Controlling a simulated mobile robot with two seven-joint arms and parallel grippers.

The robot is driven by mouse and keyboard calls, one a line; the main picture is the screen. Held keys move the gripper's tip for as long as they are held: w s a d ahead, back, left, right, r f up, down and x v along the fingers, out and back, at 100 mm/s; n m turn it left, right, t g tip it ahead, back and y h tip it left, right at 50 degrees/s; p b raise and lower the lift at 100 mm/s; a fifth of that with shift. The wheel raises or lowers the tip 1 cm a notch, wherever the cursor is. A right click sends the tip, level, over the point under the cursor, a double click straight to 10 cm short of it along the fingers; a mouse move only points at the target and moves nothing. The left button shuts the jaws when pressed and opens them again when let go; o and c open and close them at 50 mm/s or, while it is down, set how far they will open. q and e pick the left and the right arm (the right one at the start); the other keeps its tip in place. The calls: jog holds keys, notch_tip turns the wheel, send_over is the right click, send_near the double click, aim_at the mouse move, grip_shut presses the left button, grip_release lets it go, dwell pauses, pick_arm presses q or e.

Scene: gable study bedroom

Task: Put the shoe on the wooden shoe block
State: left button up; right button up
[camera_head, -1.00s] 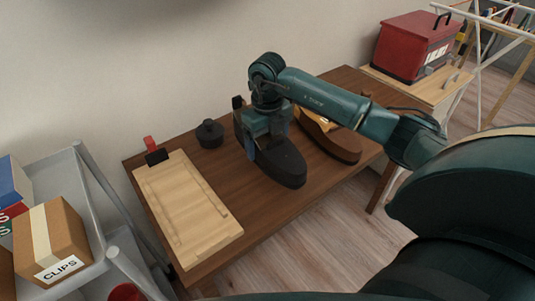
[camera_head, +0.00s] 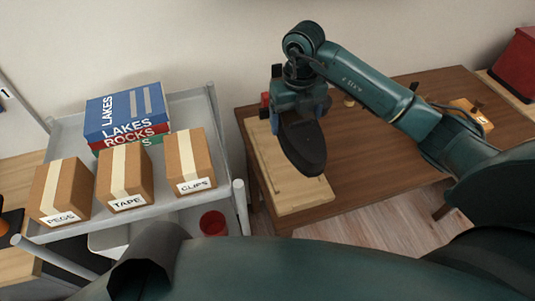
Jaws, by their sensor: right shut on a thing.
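A dark, long, rounded shoe (camera_head: 306,150) hangs under my right gripper (camera_head: 299,108), which is shut on its upper rear part. The shoe points toward the lower right. In the picture it overlaps the right part of a pale wooden board (camera_head: 272,165) with low raised strips, lying on the brown table. This board appears to be the wooden shoe block. The shoe hides part of it, and I cannot tell whether they touch. My left gripper is not in view.
The brown table (camera_head: 375,160) is clear right of the board. An orange-topped object (camera_head: 472,113) lies at its right. A small red object (camera_head: 264,103) stands behind the board. A grey cart (camera_head: 200,105) on the left holds cardboard boxes (camera_head: 190,160) and stacked books (camera_head: 126,112).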

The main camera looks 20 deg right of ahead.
jog(key=shift+a, duration=0.35)
notch_tip(320, 180, down, 10)
jog(key=shift+a+r, duration=0.1)
jog(key=o, duration=1.2)
jog(key=shift+f, duration=0.25)
jog(key=shift+o, duration=0.2)
notch_tip(320, 180, up, 12)
jog(key=shift+r, duration=0.2)
jog(key=shift+s, duration=0.1)
